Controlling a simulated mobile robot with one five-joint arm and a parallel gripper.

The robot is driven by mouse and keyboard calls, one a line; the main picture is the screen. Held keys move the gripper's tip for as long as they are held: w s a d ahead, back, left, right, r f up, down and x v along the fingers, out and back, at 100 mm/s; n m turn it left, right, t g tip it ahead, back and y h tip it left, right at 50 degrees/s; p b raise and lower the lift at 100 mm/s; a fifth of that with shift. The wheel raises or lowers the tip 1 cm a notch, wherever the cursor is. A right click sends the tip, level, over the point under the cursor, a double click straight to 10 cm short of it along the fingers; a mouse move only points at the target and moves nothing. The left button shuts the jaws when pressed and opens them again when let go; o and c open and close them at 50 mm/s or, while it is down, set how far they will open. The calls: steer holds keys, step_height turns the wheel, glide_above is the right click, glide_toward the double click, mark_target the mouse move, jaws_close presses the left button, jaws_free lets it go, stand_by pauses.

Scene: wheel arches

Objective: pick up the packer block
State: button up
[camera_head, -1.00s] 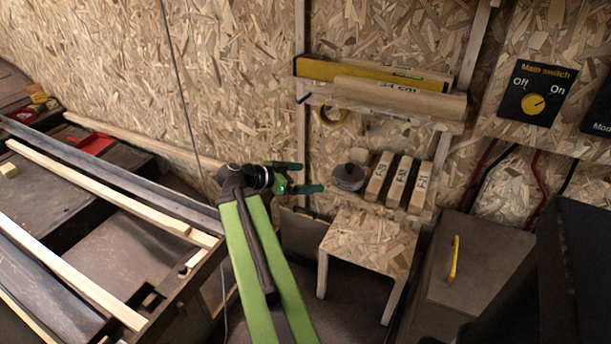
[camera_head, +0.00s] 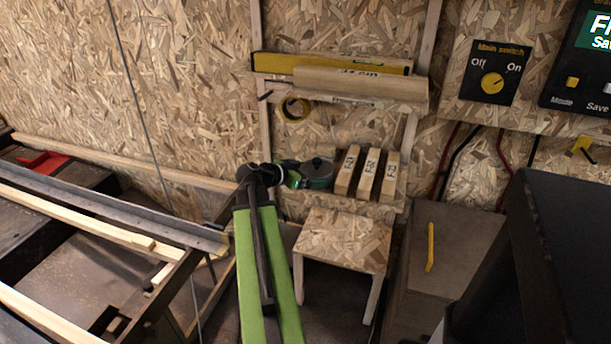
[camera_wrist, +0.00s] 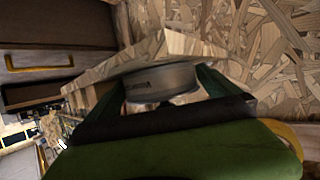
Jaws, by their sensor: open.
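Three pale wooden blocks with dark lettering stand side by side on the low shelf: a left block (camera_head: 346,172), a middle block (camera_head: 367,174) and a right block (camera_head: 390,177). I cannot read which is the packer block. My gripper (camera_head: 310,174) is open at the shelf's left end, left of the blocks. A round grey tin (camera_head: 320,165) is at its fingers, partly hidden by them. In the wrist view the tin (camera_wrist: 160,82) shows between the two green fingers; I cannot tell if they touch it. No block is in the gripper.
A shelf above holds a yellow level (camera_head: 300,65) and a wooden roll-like bar (camera_head: 360,82); a yellow tape roll (camera_head: 295,109) hangs below. A chipboard stool (camera_head: 345,240) stands under the low shelf. A grey cabinet (camera_head: 450,260) is right, a bench with timber strips (camera_head: 80,222) left.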

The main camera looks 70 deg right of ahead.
steer(key=shift+d, duration=0.1)
steer(key=shift+c, duration=0.3)
steer(key=c, duration=1.3)
steer(key=shift+o, duration=0.2)
steer(key=shift+s+a, duration=0.2)
steer(key=shift+a, duration=2.05)
steer(key=o, duration=1.3)
steer(key=shift+s, duration=0.1)
